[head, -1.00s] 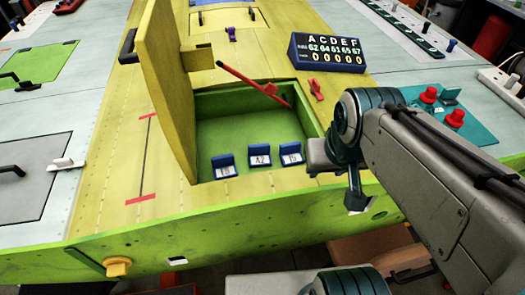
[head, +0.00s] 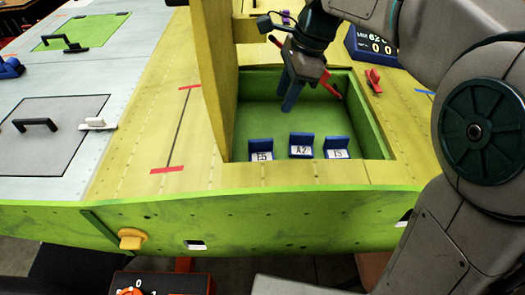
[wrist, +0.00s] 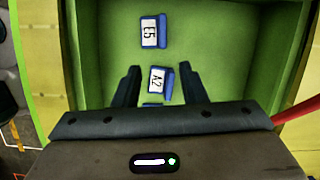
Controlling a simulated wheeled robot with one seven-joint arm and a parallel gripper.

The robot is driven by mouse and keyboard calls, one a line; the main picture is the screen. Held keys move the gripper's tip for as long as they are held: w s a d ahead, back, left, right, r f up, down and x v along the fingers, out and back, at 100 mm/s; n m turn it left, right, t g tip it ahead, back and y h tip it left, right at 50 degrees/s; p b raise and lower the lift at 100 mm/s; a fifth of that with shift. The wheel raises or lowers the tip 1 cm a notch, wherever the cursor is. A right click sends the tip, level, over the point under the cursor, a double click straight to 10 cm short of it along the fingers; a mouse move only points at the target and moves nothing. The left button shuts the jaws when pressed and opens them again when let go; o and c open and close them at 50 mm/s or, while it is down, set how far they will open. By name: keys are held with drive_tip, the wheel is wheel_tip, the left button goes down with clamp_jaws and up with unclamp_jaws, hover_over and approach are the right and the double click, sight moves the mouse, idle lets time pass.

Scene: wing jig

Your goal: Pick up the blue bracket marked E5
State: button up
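The blue bracket marked E5 (head: 261,151) stands at the left end of a row of three on the floor of the green bay. In the wrist view the E5 bracket (wrist: 153,31) lies beyond my fingertips. The A2 bracket (head: 301,146) is in the middle, and in the wrist view it (wrist: 160,83) shows between my fingers. The third bracket (head: 336,148) is at the right, its label hard to read; my gripper mostly hides it in the wrist view. My gripper (head: 287,108) is open and empty, pointing down into the bay above and behind the row.
The bay's green walls (head: 370,115) surround the brackets. A raised yellow lid (head: 213,75) stands upright at the bay's left edge. A red rod (head: 331,87) leans at the right rear. A red clamp (head: 373,80) and a counter display (head: 374,45) sit beyond the right side.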

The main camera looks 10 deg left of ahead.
drive_tip(key=a, duration=0.1)
hover_over(261, 140)
drive_tip(key=d, duration=0.2)
drive_tip(key=shift+m, duration=0.4)
drive_tip(key=f, duration=0.8)
drive_tip(key=shift+w+a+f, duration=0.2)
drive_tip(key=shift+a, duration=0.05)
drive_tip(key=shift+x, duration=2.7)
drive_tip(key=shift+d, duration=0.2)
clamp_jaws()
